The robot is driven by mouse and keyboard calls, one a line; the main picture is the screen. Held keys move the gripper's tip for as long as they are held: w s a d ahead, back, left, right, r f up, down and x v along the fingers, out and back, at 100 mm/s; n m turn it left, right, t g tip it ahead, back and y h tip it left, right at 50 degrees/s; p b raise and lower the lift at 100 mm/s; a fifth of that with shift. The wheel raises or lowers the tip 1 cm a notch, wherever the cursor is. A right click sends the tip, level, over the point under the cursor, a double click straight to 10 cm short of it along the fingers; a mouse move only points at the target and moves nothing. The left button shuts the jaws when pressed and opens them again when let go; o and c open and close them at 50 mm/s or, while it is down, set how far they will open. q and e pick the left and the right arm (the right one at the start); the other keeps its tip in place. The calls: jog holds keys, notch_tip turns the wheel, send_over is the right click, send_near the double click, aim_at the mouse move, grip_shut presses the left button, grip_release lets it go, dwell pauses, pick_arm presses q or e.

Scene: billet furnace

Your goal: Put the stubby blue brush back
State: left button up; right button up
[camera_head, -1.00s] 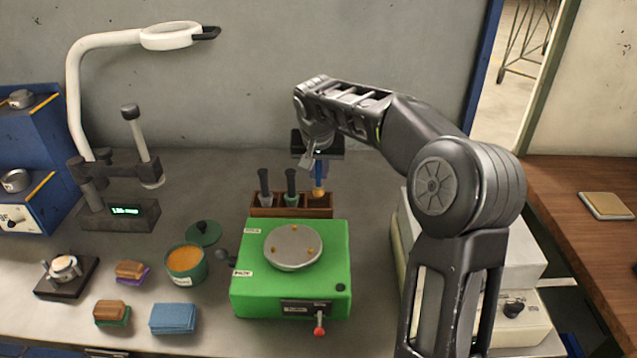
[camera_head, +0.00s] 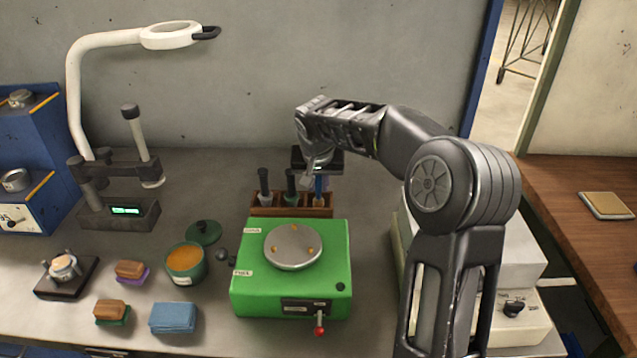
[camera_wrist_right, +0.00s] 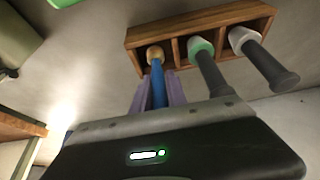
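The stubby blue brush (camera_head: 319,186) stands roughly upright at the right-hand compartment of the wooden rack (camera_head: 263,211). In the right wrist view the blue brush (camera_wrist_right: 158,84) has a tan lower end, which sits within the end compartment of the rack (camera_wrist_right: 228,14). My right gripper (camera_head: 319,173) is above the rack, pointing down. In the right wrist view its two purple-grey fingers (camera_wrist_right: 158,92) lie on either side of the blue handle, closed against it. Whether the brush touches the compartment floor is hidden. My left gripper is out of view.
Two dark-handled brushes, one pale-based (camera_head: 264,184) and one green-based (camera_head: 291,186), fill the other compartments, close beside my gripper. A green machine with a round plate (camera_head: 293,247) stands in front. A white-grey box (camera_head: 525,265) is under my right arm.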

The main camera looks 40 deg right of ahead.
jog(key=o, duration=0.4)
jog(key=shift+c, duration=0.2)
jog(key=shift+r, duration=0.1)
jog(key=shift+r, duration=0.2)
jog(key=v, duration=1.1)
jog(key=shift+r+b, duration=0.3)
jog(key=shift+r, duration=0.1)
jog(key=shift+s, duration=0.15)
